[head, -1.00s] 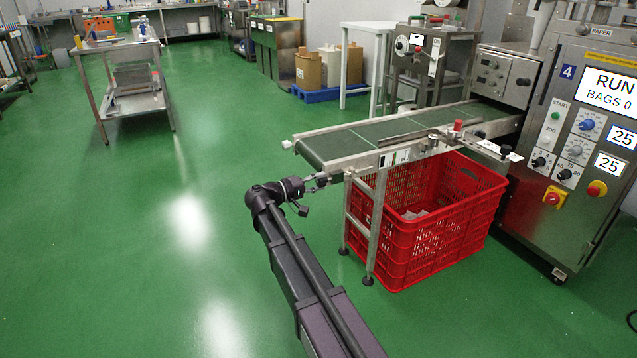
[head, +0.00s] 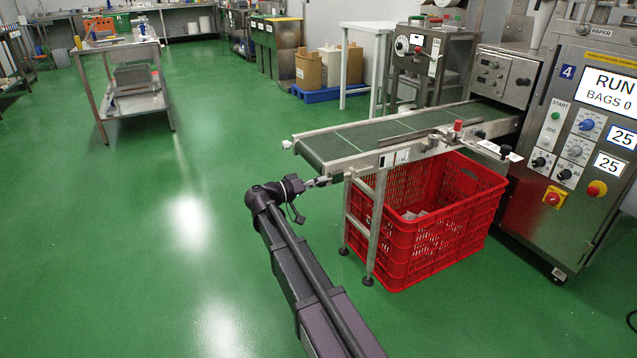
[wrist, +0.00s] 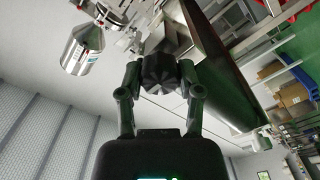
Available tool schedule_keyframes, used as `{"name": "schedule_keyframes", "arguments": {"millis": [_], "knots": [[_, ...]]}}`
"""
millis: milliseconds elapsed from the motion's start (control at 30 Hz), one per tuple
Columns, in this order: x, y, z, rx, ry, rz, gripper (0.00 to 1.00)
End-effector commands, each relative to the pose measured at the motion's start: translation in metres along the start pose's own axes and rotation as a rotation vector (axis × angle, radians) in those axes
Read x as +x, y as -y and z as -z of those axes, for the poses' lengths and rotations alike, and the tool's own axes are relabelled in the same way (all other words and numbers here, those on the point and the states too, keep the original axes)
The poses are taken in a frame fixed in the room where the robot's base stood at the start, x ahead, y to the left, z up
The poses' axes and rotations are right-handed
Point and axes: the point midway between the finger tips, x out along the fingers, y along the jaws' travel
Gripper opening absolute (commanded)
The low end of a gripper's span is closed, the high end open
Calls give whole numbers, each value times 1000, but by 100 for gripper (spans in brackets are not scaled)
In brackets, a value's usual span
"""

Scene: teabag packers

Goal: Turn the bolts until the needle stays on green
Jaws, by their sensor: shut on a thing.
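In the head view my gripper (head: 322,181) is at the near left end of the conveyor (head: 345,153), by its frame. In the wrist view my gripper (wrist: 160,75) has its two fingers closed on opposite sides of a black ribbed bolt head (wrist: 158,70). A small pale gauge plate (head: 394,158) with coloured marks is on the conveyor's side. It is too small to tell where its needle stands.
A red crate (head: 410,262) stands under the conveyor, close to its metal leg (head: 376,225). The packing machine (head: 575,235) stands at the right, its screen reading RUN, BAGS 0. Green floor (head: 130,240) is clear at the left.

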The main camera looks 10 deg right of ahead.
Motion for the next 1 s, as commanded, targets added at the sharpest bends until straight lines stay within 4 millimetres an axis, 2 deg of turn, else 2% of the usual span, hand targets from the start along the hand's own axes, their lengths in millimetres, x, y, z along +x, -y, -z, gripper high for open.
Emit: {"name": "schedule_keyframes", "arguments": {"millis": [333, 367, 467, 1000], "knots": [[1, 0, -1, 4, 2, -2, 0], [1, 0, -1, 3, 2, -2, 50], [1, 0, 0, 3, 2, -2, 79], [-3, 0, 0, 2, 0, 0, 81]]}}
